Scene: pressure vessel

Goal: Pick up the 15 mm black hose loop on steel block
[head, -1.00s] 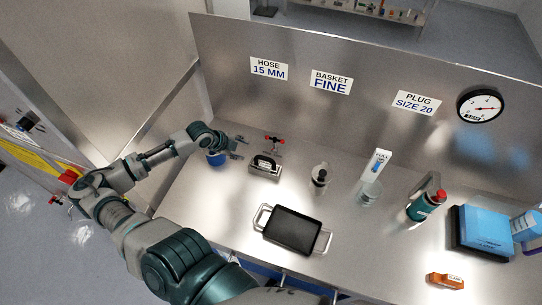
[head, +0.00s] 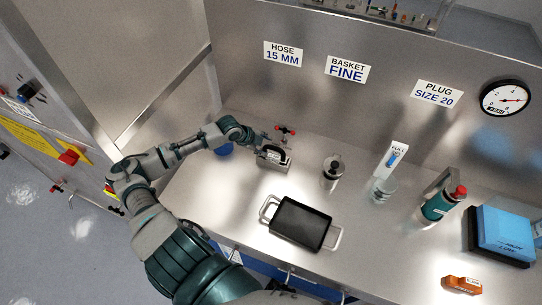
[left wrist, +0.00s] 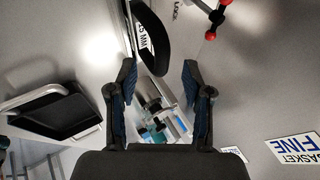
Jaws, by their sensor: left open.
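The steel block (head: 275,159) stands on the bench at the back left in the head view, with the black hose loop (head: 270,151) on it. In the left wrist view the loop is a thick black arc (left wrist: 152,38) at the top, beside a white label reading 15 MM. My left gripper (head: 256,140) is at the upper left of the block, very close to the loop. In the left wrist view its two fingers (left wrist: 160,85) are spread with nothing held between them. The loop lies past the left fingertip. My right gripper is not in view.
A red-handled valve fitting (head: 285,132) stands just behind the block. A blue cup (head: 224,149) is under my left forearm. A black tray with metal handles (head: 300,223) lies in front. A capped bottle (head: 333,167) stands to the right. The back wall carries signs.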

